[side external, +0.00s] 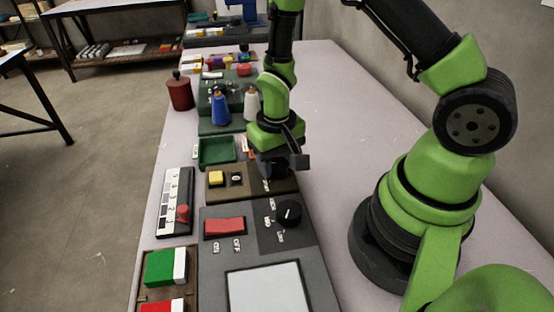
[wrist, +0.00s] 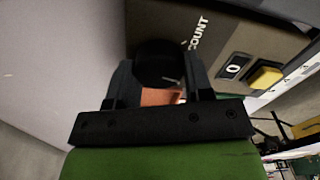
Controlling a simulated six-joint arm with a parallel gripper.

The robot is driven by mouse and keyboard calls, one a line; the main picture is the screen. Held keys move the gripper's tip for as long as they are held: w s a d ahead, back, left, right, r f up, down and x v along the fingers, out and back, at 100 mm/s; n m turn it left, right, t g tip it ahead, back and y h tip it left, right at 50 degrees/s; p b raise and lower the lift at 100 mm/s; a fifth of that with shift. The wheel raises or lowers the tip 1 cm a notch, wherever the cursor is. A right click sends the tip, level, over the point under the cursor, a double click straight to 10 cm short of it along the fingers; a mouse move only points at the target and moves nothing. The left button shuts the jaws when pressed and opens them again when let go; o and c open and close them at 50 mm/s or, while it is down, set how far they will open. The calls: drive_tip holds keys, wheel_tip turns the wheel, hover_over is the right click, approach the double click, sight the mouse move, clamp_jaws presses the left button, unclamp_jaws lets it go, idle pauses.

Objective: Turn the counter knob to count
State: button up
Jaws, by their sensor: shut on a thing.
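The counter is a brown box (side external: 222,193) on the table with a yellow button (side external: 216,178) and a small display (side external: 236,179). In the wrist view, the display (wrist: 235,67) reads 0, beside the yellow button (wrist: 265,76). The black round counter knob (wrist: 158,62) is next to the word COUNT (wrist: 198,33) and has a pale pointer line. My gripper (wrist: 158,80) is shut on the knob, with one finger on each side. In the side view, my gripper (side external: 280,164) is over the right end of the box and hides the knob.
A grey panel with a red switch (side external: 225,227) and another black knob (side external: 289,212) is in front of the box. A slider unit (side external: 176,203) is at its left.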

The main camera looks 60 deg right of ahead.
sight(276, 163)
drive_tip(key=n, duration=0.5)
drive_tip(key=shift+a+n, duration=0.1)
drive_tip(key=shift+n, duration=0.2)
drive_tip(key=n, duration=0.5)
drive_tip(key=shift+a+n, duration=0.1)
drive_tip(key=shift+n, duration=0.3)
drive_tip(key=shift+s, duration=0.1)
drive_tip(key=o, duration=0.9)
drive_tip(key=shift+o, duration=0.2)
wheel_tip(276, 163, up, 10)
